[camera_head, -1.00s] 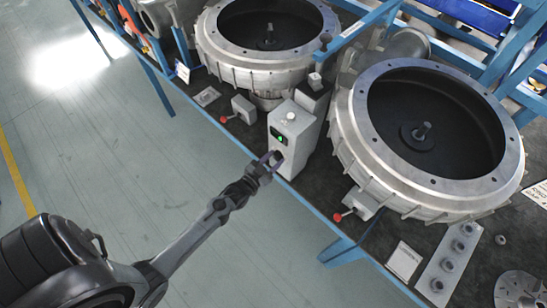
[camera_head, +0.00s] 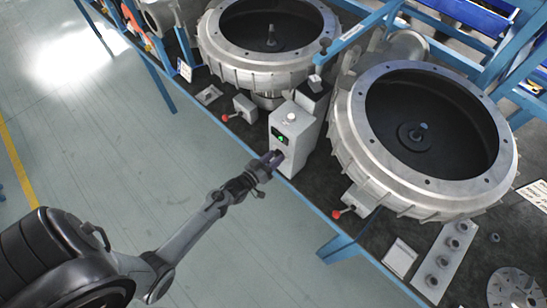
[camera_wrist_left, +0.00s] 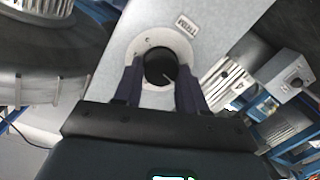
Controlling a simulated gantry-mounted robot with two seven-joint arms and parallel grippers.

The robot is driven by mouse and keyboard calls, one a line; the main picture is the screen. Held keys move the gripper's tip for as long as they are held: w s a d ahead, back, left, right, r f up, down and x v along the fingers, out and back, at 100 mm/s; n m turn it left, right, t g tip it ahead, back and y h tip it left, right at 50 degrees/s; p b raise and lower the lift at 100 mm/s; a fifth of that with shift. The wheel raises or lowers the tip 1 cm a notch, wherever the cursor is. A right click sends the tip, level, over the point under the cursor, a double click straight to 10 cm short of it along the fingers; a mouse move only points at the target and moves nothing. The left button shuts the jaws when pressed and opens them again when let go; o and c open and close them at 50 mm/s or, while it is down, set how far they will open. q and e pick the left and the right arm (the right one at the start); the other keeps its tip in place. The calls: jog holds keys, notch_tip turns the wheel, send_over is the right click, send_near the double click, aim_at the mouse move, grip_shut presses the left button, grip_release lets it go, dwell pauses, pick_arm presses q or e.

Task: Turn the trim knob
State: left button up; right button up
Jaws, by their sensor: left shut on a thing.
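The trim knob (camera_wrist_left: 160,68) is a round black knob with a pale pointer line. It sits in a light round plate on the grey control box, and a TRIM label (camera_wrist_left: 186,25) is beside it in the left wrist view. In the head view the control box (camera_head: 297,130) stands at the bench edge between two blowers, with a green display and a white button on top. My left gripper (camera_wrist_left: 160,80) is shut on the knob, one finger on each side. In the head view the left gripper (camera_head: 270,160) meets the box's front face and covers the knob. My right gripper is not in view.
Two large round blower housings (camera_head: 345,130) (camera_head: 215,45) flank the box. Small boxes with red-knobbed levers (camera_head: 350,205) (camera_head: 238,110) sit along the blue bench edge. A plate with several round fittings (camera_head: 445,262) lies at right. The floor at left is open.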

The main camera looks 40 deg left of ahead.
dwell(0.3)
pick_arm(q)
jog(key=o, duration=1.1)
jog(key=shift+c, duration=0.2)
jog(key=shift+s, duration=0.1)
jog(key=s+r, duration=0.1)
jog(key=s, duration=0.9)
jog(key=shift+s+a, duration=0.2)
jog(key=shift+s, duration=0.1)
